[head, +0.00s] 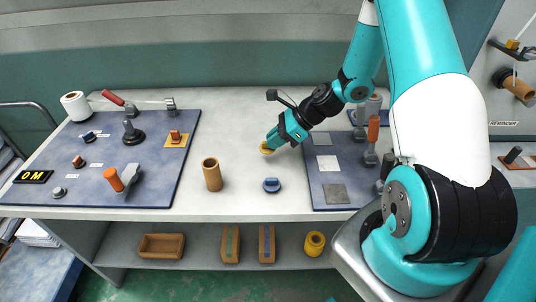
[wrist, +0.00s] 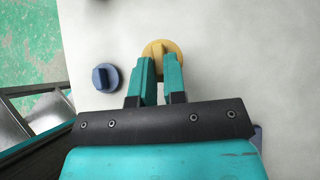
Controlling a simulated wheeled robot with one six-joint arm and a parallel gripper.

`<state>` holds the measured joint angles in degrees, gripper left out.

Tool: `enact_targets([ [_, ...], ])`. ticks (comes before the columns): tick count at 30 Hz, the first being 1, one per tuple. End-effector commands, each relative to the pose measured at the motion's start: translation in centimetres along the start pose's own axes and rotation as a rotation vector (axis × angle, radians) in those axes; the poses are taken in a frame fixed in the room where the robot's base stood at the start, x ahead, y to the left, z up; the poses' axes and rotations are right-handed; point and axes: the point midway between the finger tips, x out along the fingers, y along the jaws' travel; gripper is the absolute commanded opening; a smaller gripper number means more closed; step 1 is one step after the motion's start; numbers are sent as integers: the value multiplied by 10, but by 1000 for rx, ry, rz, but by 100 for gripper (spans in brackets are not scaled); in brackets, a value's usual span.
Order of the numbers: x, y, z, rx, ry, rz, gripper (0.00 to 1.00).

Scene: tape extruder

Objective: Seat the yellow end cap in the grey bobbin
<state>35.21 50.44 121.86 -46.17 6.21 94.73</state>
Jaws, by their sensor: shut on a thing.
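My gripper (head: 273,142) reaches down over the white bench top, shut on the yellow end cap (head: 266,150). In the wrist view the fingers (wrist: 160,73) pinch the raised grip of the yellow cap (wrist: 157,46); its round disc shows around them. I cannot tell whether the cap touches the bench or is just above it. I see no clearly grey bobbin.
A blue cap (head: 272,185) lies on the bench near my gripper and shows in the wrist view (wrist: 105,77). A blue mat (head: 100,180) with tools lies left; another mat (head: 322,180) with plates lies right. The bench between tube and cap is clear.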

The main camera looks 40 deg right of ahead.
Motion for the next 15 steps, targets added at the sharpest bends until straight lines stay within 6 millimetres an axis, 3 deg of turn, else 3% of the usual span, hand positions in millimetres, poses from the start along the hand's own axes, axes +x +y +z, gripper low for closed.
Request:
enact_targets([
  [15, -19, 0, 20, 0, 0, 0, 0],
])
